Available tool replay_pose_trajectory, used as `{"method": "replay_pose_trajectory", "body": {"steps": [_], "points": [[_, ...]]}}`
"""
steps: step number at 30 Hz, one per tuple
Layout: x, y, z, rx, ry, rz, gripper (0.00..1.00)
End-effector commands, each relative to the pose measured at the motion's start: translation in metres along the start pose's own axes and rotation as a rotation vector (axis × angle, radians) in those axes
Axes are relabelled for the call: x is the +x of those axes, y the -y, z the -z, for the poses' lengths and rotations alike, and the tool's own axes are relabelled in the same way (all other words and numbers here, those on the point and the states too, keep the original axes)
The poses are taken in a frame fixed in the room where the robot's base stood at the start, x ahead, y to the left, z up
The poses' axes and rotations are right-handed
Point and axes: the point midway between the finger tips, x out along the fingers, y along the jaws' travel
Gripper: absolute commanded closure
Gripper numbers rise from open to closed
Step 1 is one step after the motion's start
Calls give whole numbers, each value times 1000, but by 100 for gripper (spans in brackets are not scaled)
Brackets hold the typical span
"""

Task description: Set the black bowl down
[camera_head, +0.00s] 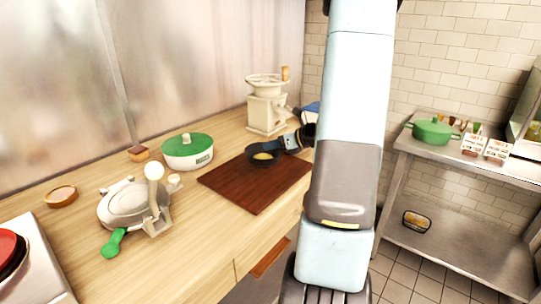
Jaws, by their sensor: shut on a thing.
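The black bowl (262,158) is at the far part of the dark brown board (250,187) on the wooden counter. Something yellow shows inside it. My gripper (283,146) reaches in from the right, behind my own arm, and is shut on the bowl's right rim. The bowl looks upright. I cannot tell whether its base touches the board or hangs just above it. My arm hides the wrist and part of the area right of the board.
A cream grinder (267,105) stands behind the bowl. The board's near half is bare. A steel shelf (455,160) stands right.

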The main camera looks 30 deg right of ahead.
Motion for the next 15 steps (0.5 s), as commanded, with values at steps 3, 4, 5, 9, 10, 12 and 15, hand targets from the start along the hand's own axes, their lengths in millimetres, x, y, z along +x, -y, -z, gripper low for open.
{"method": "replay_pose_trajectory", "body": {"steps": [3, 4, 5, 9, 10, 12, 15], "points": [[4, 2, 2, 1, -1, -1, 100], [6, 2, 3, 1, -1, -1, 100], [7, 3, 3, 0, -1, -1, 100], [15, 7, 14, 4, -1, -1, 100], [17, 8, 17, 4, -1, -1, 100], [20, 10, 25, 4, -1, -2, 100], [23, 12, 31, 2, 0, 0, 100]]}}
